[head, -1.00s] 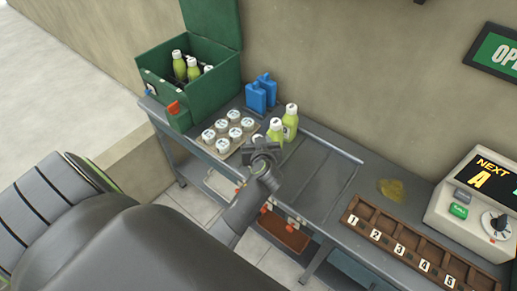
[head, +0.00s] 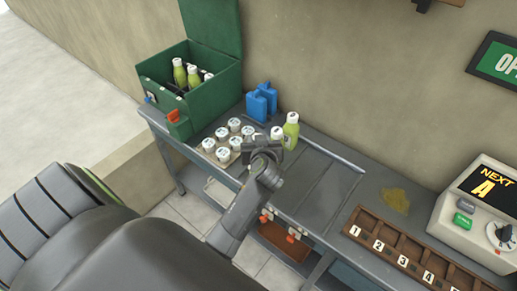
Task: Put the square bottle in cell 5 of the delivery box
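The delivery box (head: 214,98) is green, with its lid open, at the back left of the counter. Bottles of green juice (head: 193,77) with white caps stand inside; its cell numbers cannot be read. Two more green bottles stand on the counter: one (head: 291,133) is in clear view, the other (head: 277,132) shows mainly its white cap behind my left gripper. I cannot tell which is square. My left gripper (head: 265,149) is right in front of the partly hidden bottle; its fingers are not clear enough to show a grip. My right gripper is not in view.
White-lidded cups (head: 222,154) stand left of my gripper. A brown numbered rack (head: 391,243) and an order display (head: 487,200) are at the right. The counter's middle (head: 325,190) is clear.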

